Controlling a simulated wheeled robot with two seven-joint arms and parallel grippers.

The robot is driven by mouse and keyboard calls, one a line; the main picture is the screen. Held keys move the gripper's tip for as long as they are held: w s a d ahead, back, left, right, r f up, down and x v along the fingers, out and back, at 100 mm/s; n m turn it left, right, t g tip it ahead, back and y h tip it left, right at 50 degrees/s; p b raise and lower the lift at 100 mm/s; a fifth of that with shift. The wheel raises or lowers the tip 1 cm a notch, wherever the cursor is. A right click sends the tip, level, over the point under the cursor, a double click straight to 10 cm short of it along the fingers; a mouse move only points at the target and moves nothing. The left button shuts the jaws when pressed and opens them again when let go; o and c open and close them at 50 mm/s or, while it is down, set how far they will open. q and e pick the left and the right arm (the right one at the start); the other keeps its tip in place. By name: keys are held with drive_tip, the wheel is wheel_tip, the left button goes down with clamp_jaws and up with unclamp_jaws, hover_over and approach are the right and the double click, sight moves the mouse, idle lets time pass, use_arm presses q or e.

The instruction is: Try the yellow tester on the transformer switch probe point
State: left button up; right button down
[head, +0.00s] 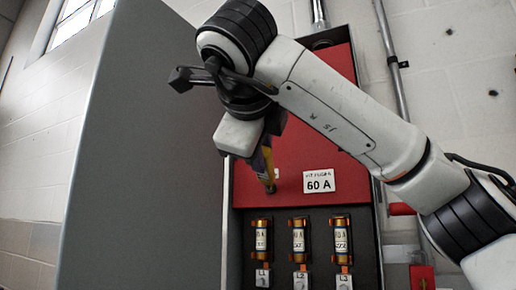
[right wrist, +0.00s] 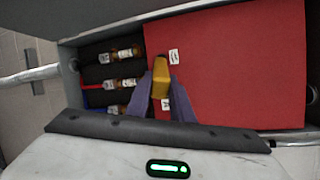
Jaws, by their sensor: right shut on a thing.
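The yellow tester (right wrist: 160,76) is held between the two purple fingers of my right gripper (right wrist: 162,92), which is shut on it. In the head view the tester (head: 267,160) shows only in part below my wrist. Its dark lower end is at the red panel (head: 315,140) of the transformer switch, left of the 60 A label (head: 319,181). I cannot tell whether it touches the panel. The probe point cannot be made out apart from the tester's tip. My left gripper is not in view.
Three fuses, left (head: 261,238), middle (head: 299,238) and right (head: 341,238), stand in the dark bay below the panel. A large grey door (head: 145,150) fills the left. A red handle (head: 400,209) and a conduit (head: 391,50) are to the right.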

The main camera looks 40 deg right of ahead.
drive_tip(key=shift+w+d, duration=0.2)
drive_tip(key=shift+d, duration=0.2)
idle(1.6)
drive_tip(key=shift+a, duration=0.1)
